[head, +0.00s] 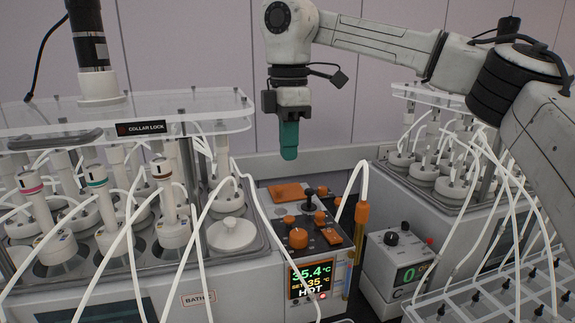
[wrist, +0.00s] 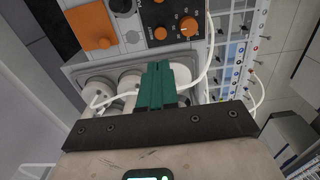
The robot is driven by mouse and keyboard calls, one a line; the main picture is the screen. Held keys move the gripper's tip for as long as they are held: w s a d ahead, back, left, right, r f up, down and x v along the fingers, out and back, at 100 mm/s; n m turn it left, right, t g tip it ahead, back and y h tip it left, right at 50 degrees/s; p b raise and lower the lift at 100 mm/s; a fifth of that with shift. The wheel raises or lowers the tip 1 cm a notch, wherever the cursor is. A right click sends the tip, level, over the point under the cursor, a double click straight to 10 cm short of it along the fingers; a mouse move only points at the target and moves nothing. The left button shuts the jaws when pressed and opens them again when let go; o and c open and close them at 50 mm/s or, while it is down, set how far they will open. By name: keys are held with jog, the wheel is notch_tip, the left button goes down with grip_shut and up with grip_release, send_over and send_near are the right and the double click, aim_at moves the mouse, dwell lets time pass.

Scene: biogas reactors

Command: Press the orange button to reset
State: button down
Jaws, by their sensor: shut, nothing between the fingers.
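The control box (head: 316,252) has an orange square plate (head: 290,192) and several orange knobs or buttons on its sloped top. In the wrist view the square plate (wrist: 92,30) is at upper left. A small round orange button (wrist: 160,33) and a larger orange knob (wrist: 189,26) lie to its right, with labels too small to read surely. Which one resets, I cannot tell for sure. My gripper (head: 288,155) points down above the box, apart from it. Its teal fingers (wrist: 158,66) are shut and empty.
A bath with bottles (head: 232,234) and a clear lid stands at left, a small pump (head: 400,258) at right. The air around my gripper is clear.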

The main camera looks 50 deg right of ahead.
aim_at(289, 217)
notch_tip(289, 217, down, 12)
jog(key=shift+f+p, duration=0.25)
jog(key=shift+p, duration=0.9)
jog(key=shift+f, duration=0.1)
